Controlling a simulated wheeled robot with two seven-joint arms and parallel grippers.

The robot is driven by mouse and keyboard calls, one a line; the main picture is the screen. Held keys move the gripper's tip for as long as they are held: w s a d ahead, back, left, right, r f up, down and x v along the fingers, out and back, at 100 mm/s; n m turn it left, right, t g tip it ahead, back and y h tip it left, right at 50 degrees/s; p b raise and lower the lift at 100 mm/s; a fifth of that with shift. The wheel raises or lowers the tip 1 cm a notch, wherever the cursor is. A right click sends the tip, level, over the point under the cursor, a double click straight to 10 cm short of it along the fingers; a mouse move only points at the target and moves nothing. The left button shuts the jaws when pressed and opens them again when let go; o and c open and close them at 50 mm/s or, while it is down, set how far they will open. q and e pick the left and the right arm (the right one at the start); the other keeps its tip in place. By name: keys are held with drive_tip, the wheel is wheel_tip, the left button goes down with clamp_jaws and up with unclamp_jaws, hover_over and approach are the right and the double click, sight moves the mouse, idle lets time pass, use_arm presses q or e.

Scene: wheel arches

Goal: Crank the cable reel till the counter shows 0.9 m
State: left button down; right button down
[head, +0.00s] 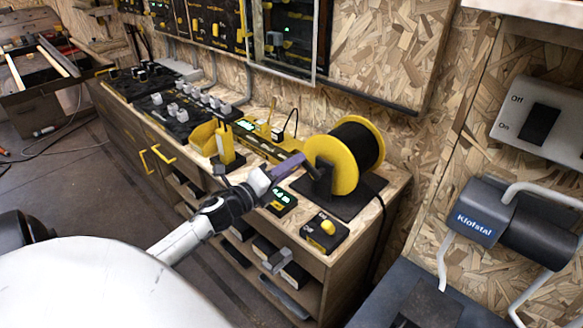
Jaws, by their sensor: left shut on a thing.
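The cable reel (345,157) stands at the right end of the bench, with yellow flanges and black cable wound on it. Its crank (318,172) is on the near left side. My left gripper (272,176) reaches in from the lower left and is shut at the crank's handle; the fingers hide much of the grip. The counter (281,200) is a small black box with green digits just below the gripper; the digits are too small to read surely. My right gripper is not in view.
A box with a yellow knob (327,229) sits at the bench's front corner. A yellow holder (228,145) and a long yellow tool (262,140) lie left of the reel. The wooden bench (372,212) stands against the chipboard wall. A grey Klofstal device (480,212) is at right.

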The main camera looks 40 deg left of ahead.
use_arm(q)
drive_tip(key=shift+d+r+m, duration=0.25)
drive_tip(key=shift+r+m, duration=0.1)
drive_tip(key=shift+m, duration=0.55)
drive_tip(key=c, duration=1.5)
unclamp_jaws()
drive_tip(key=s, duration=1)
drive_tip(key=shift+s+b, duration=0.15)
drive_tip(key=shift+b, duration=0.2)
